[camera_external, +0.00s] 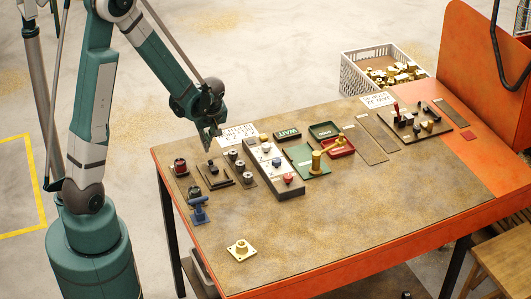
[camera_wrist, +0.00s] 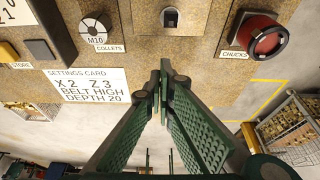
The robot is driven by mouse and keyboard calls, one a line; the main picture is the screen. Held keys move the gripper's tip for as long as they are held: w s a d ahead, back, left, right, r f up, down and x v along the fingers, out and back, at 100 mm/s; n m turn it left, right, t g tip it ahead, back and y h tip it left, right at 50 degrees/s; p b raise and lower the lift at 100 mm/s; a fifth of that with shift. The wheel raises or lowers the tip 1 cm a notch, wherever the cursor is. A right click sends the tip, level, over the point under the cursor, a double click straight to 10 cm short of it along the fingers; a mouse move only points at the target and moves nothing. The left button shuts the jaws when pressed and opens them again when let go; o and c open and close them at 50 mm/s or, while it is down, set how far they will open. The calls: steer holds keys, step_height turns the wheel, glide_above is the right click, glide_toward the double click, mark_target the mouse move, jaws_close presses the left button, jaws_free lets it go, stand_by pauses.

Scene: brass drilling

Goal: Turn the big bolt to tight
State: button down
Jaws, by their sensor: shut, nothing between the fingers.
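A dark upright piece on a stepped square plate (camera_external: 218,176) stands near the left end of the table. It may be the big bolt; I cannot tell for sure. In the wrist view its grey-black end (camera_wrist: 170,18) shows at the top edge, on a tan plate, partly cut off. My gripper (camera_external: 214,132) hangs above the table's back edge, behind and apart from this piece. In the wrist view my gripper (camera_wrist: 163,76) has its green fingers closed together at the tips, with nothing between them.
A red and black chuck (camera_wrist: 264,38) lies right of the plate, and an M10 collet (camera_wrist: 93,31) lies left. A settings card (camera_wrist: 89,86) lies near the back edge. A blue vise (camera_external: 198,212) and a brass flange (camera_external: 241,250) stand nearer the front; the front-middle is bare.

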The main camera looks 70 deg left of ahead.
mark_target(211, 162)
steer(key=shift+a+f, duration=0.2)
steer(key=shift+f, duration=0.25)
steer(key=shift+d+f, duration=0.15)
steer(key=shift+d, duration=1.85)
steer(key=shift+d, duration=0.15)
